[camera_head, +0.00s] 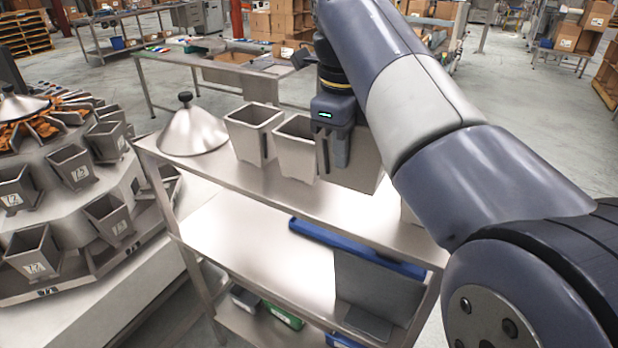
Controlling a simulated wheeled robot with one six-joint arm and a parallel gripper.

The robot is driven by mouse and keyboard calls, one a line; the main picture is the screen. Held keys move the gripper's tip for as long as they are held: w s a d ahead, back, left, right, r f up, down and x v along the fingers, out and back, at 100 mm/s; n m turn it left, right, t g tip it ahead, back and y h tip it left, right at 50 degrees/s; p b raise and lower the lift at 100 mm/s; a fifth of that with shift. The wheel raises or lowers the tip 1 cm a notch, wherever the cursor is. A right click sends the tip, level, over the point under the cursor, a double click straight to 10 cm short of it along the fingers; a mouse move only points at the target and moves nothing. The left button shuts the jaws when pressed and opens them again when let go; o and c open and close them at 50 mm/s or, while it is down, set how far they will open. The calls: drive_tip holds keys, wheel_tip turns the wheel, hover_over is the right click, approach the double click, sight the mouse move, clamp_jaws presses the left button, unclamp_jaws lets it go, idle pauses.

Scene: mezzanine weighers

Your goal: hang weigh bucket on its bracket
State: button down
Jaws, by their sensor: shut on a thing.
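My gripper (325,168) points down over the top shelf of a steel rack. It is shut at the right side of a grey, open-topped weigh bucket (295,152), apparently on a fitting there; the fingers hide the contact. This bucket is upright, at or just above the shelf; I cannot tell which. A similar bucket (253,133) stands close to its left with a dark strip on its side. The round weigher (60,225) is at the left, with several numbered buckets (107,214) hanging around it. I cannot make out an empty bracket.
A metal cone lid (193,131) with a black knob stands left on the rack's top shelf (215,175). The lower shelf holds a blue-edged item (350,245). A steel table (205,72) stands behind.

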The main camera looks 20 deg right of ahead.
drive_tip(key=shift+f, duration=4.05)
drive_tip(key=shift+f, duration=0.15)
drive_tip(key=c, duration=1.6)
unclamp_jaws()
drive_tip(key=shift+s, duration=0.1)
drive_tip(key=shift+o, duration=0.2)
